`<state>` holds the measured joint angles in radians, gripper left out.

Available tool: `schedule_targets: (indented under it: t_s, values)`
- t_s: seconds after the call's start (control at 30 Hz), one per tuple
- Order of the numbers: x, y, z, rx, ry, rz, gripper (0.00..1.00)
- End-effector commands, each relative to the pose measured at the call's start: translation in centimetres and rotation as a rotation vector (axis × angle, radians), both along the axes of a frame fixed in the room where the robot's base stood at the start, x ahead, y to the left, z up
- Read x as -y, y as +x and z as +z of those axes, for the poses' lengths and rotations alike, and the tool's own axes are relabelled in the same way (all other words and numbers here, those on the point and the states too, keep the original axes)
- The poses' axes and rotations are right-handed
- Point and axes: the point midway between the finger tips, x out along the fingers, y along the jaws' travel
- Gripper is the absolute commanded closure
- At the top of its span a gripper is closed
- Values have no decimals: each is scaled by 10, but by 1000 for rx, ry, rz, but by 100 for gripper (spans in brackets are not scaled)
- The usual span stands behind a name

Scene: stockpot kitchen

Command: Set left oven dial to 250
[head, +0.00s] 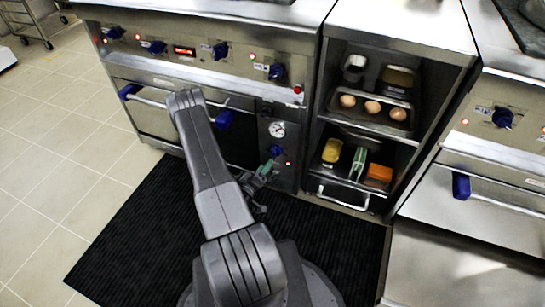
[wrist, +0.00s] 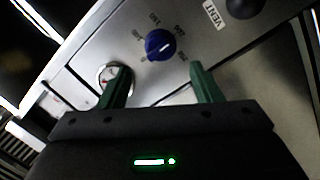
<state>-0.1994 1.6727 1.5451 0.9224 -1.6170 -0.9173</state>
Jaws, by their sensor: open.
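The blue left oven dial (head: 277,150) is on the dark lower panel of the left range, just below a round gauge (head: 277,129). In the wrist view the dial (wrist: 160,45) faces me; its white mark seems to point to the upper right. My gripper (head: 268,168) is just in front of this panel in the head view. In the wrist view my gripper (wrist: 160,84) is open, its green fingers apart and empty, with the dial above the gap between the tips. I see no contact with the dial.
The oven door's bar handle (head: 150,101) with blue ends juts out left of the panel. Several other blue knobs, one here (head: 277,72), line the panel above. An open shelf unit (head: 365,135) with eggs and food stands right. A black mat (head: 130,215) covers the floor.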

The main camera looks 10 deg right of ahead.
Motion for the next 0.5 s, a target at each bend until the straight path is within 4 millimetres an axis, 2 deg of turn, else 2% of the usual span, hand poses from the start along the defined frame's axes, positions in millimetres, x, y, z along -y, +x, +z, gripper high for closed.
schedule_targets:
  t_s: [0.2,0.5]
  values:
    - [30,32,-1,4,0,-3,42]
    - [47,53,0,0,0,0,42]
